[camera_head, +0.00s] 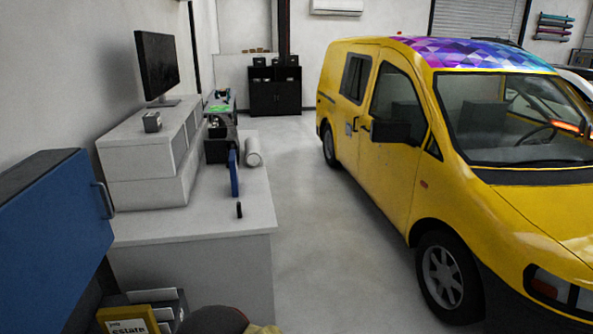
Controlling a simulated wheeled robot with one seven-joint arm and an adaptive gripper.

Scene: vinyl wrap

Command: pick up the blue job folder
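A thin blue upright item (234,173), which looks like the blue job folder, stands on the white counter (235,221). It is seen nearly edge-on, so its cover does not show. It stands near the counter's right side, between a dark bin and a small black object. My gripper is not in view, so its state and its distance from the folder do not show.
A small black object (239,210), a white roll (253,153) and a dark bin (216,149) are near the folder. A blue cabinet (50,240) with a handle stands front left. A yellow van (389,190) stands right; the floor (305,205) between is clear.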

